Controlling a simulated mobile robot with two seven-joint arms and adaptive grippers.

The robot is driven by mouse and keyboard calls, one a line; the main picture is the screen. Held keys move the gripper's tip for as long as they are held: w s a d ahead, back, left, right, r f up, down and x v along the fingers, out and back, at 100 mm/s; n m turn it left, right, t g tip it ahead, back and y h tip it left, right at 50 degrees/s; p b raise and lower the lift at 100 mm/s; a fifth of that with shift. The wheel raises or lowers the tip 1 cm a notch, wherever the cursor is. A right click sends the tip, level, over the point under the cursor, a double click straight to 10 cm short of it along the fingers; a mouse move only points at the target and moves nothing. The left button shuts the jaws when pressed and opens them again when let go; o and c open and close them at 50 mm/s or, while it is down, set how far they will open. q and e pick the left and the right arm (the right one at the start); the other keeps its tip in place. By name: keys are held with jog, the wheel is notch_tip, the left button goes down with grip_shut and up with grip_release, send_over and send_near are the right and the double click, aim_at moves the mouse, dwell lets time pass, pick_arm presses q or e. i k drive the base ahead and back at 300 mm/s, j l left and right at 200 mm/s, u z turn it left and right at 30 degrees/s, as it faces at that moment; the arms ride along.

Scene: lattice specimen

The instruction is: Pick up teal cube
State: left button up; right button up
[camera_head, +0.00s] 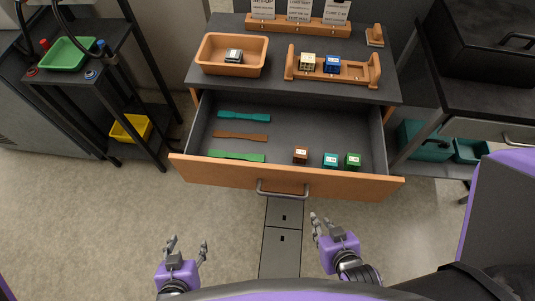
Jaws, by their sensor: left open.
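The teal cube (330,160) lies in the open drawer (290,181), near its front right. It sits between a brown cube (300,155) on its left and a green cube (353,160) on its right. Each cube has a pale label on top. My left gripper (188,245) is open and empty, low in the picture, in front of the drawer and apart from it. My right gripper (322,224) is nearer the drawer, below the cubes in the picture; its fingers are spread apart with nothing between them.
Teal, brown and green flat bars (240,136) lie in the drawer's left half. The drawer handle (283,191) sticks out in front. On the tabletop stand an orange tray (231,70) with a dark cube and a wooden rack (333,75) with cream and blue cubes. Side carts flank it.

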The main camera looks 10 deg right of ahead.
aim_at(329, 162)
jog(key=l+z, duration=0.1)
jog(key=z, duration=0.95)
jog(key=i+j, duration=0.05)
